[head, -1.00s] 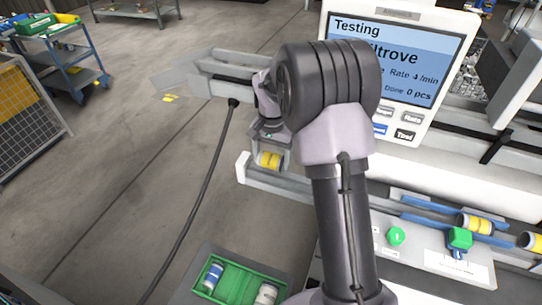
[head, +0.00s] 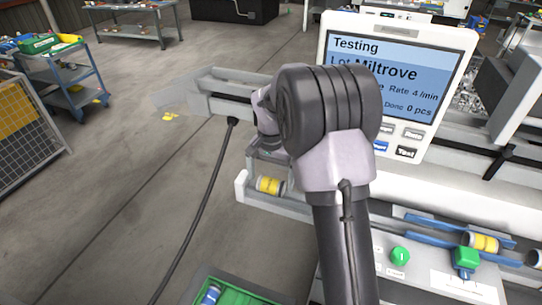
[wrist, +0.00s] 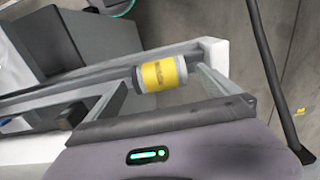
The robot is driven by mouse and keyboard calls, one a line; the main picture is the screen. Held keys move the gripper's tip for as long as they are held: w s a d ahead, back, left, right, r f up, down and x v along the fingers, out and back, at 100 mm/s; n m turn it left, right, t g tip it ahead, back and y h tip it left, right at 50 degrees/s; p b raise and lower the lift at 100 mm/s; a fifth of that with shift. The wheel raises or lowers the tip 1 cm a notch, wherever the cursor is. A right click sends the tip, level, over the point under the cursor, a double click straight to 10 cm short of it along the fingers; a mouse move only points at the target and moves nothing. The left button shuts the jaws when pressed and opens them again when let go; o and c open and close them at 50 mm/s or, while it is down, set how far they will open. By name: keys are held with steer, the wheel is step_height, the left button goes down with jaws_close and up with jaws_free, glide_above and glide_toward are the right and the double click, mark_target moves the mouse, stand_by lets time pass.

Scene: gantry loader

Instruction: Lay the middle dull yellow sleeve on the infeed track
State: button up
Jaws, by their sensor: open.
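A yellow-banded sleeve (head: 269,185) with pale ends lies on its side on the grey infeed track (head: 290,203), close to the track's white left end. It also shows in the wrist view (wrist: 163,74), lying along the rail. My gripper (head: 266,162) is just above and behind it in the head view, open and apart from it. In the wrist view the sleeve shows in the gap between the spread fingers. Another yellow-banded sleeve (head: 482,243) lies between blue guides at the right, and part of a further one (head: 534,259) shows at the right edge.
A green tray (head: 240,295) with a blue sleeve (head: 211,295) is at the bottom, partly cut off. The control screen (head: 393,75) stands behind my arm. A black cable (head: 205,200) hangs left of the track over open floor.

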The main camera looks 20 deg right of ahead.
step_height(320, 180, up, 21)
steer(key=p, duration=0.8)
